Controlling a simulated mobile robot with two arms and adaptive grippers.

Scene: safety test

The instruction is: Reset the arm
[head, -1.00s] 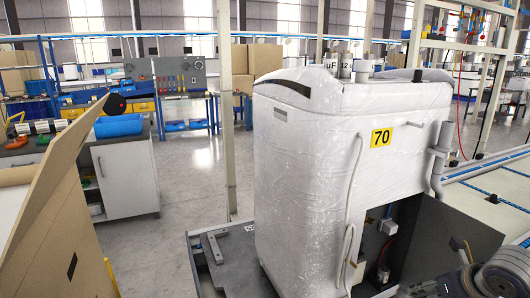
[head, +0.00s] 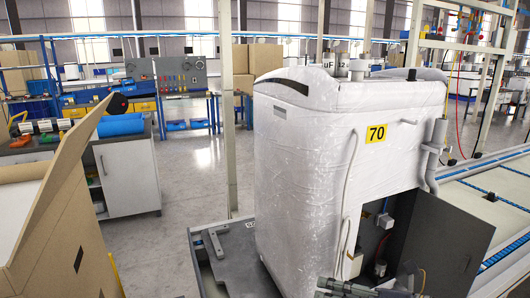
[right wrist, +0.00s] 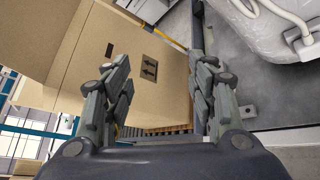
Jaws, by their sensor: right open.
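My right gripper (right wrist: 160,92) is open in the right wrist view, with its two jointed fingers well apart and nothing between them. Beyond the fingers is a cardboard box (right wrist: 60,95) with an arrow label. In the head view, part of my right arm's end (head: 372,289) shows at the bottom edge, in front of the machine's open lower compartment; most of the arm is out of frame. My left gripper is not in view.
A white wrapped machine (head: 305,160) marked 70 stands in the centre, its dark door (head: 445,235) open at lower right. An open cardboard box (head: 65,220) stands at left. A conveyor (head: 490,195) runs at right. Grey floor (head: 195,170) is clear between the workbench and machine.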

